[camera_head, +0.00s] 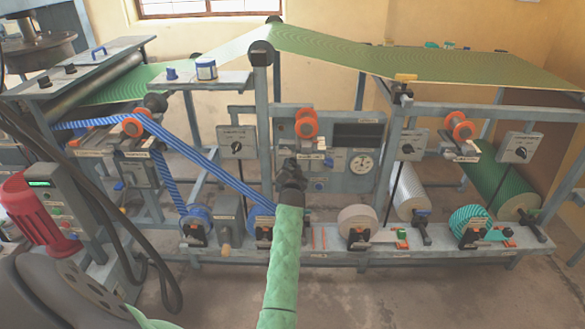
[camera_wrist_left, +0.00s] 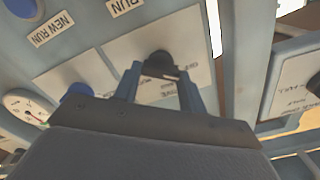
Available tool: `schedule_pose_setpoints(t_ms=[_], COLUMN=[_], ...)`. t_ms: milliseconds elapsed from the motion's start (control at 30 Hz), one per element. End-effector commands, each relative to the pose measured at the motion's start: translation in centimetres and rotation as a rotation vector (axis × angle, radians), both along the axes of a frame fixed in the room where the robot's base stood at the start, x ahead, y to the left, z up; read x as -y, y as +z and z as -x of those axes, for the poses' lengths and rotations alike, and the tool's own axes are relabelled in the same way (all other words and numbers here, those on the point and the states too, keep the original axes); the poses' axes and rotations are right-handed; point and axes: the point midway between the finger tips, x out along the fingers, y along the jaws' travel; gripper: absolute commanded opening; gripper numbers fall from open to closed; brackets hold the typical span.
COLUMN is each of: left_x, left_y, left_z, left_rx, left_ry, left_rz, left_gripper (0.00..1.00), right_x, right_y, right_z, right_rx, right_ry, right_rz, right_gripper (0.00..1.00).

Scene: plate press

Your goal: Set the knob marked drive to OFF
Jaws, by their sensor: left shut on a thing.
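My left gripper (camera_head: 290,168), at the end of the green-sleeved arm, reaches up to the grey control panel (camera_head: 290,128) in the middle of the machine. In the left wrist view my gripper (camera_wrist_left: 160,78) has its two fingers on either side of a dark knob (camera_wrist_left: 160,58) and is shut on it. The knob sits on a pale plate (camera_wrist_left: 205,50) with small upside-down lettering, too blurred to read surely. In the head view the gripper hides the knob and part of its plate. The knob's pointer direction cannot be told. My right gripper is not in view.
A round dial (camera_head: 362,163) sits right of the gripper. Other knob plates are at left (camera_head: 236,141) and right (camera_head: 409,145). An orange spool (camera_head: 306,124) juts out above the gripper. Several rolls line the lower rail, including a beige roll (camera_head: 358,217). The floor in front is open.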

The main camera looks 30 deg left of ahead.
Motion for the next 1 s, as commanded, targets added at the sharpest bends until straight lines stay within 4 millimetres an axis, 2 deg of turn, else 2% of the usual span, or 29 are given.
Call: schedule_pose_setpoints(t_ms=[267,767,800,867,1000], left_x=[-0.06,-0.05,-0.04,-0.04,-0.04], left_y=[-0.21,-0.22,-0.23,-0.21,-0.13], left_z=[0.07,0.08,0.07,0.07,0.05], left_rx=[0.039,0.048,0.048,0.047,0.048], left_ry=[0.001,0.001,0.001,0.001,0.0], left_rz=[0.07,0.083,0.083,0.083,0.082], left_gripper=[0.18,0.18,0.49,0.61,0.63], right_x=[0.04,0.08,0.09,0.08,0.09], right_y=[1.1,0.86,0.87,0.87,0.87], right_z=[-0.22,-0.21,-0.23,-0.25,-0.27], right_rx=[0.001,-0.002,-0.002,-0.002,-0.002], right_ry=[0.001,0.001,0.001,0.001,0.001], right_rz=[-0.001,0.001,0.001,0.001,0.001], right_gripper=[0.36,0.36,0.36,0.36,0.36])
